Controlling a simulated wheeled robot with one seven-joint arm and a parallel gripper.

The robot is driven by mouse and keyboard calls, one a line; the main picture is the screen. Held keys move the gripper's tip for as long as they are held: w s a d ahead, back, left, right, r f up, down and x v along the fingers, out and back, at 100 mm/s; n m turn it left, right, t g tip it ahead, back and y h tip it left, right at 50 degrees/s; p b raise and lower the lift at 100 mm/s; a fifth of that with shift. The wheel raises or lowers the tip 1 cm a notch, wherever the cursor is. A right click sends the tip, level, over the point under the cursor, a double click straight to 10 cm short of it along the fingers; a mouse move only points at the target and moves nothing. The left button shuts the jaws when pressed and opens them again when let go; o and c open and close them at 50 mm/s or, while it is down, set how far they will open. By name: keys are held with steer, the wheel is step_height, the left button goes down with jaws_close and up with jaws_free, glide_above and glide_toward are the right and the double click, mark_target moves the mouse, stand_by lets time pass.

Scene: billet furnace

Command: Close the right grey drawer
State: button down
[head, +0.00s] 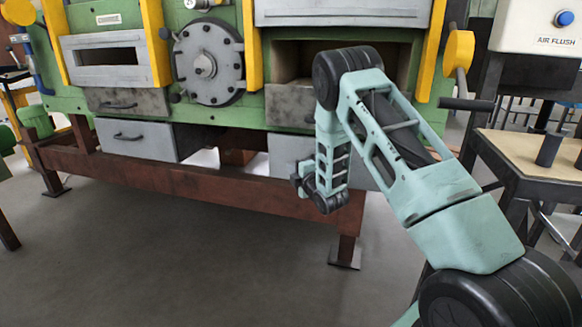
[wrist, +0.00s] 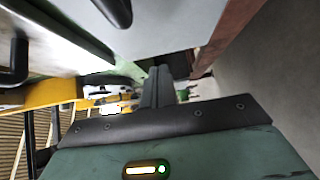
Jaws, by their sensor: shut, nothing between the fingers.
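In the head view the right grey drawer (head: 282,149) is at the lower right of the green furnace, above the rusty beam. My arm covers much of its front, so how far it stands out is hard to tell. My gripper (head: 299,183) is low in front of its left part. In the wrist view the gripper fingers (wrist: 157,87) are together and empty. A smooth grey panel (wrist: 170,28), apparently this drawer's front, fills the top there, with a dark handle (wrist: 115,10) on it. Whether the fingertips touch the panel is unclear.
The left grey drawer (head: 135,138) stands out from the furnace. A rusty beam (head: 190,184) runs below the drawers, on legs. A side table (head: 530,160) stands close on the right, beside my arm. The floor in front is clear.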

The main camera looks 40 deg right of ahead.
steer(key=s+a, duration=0.1)
steer(key=s, duration=0.7)
steer(key=shift+p, duration=0.3)
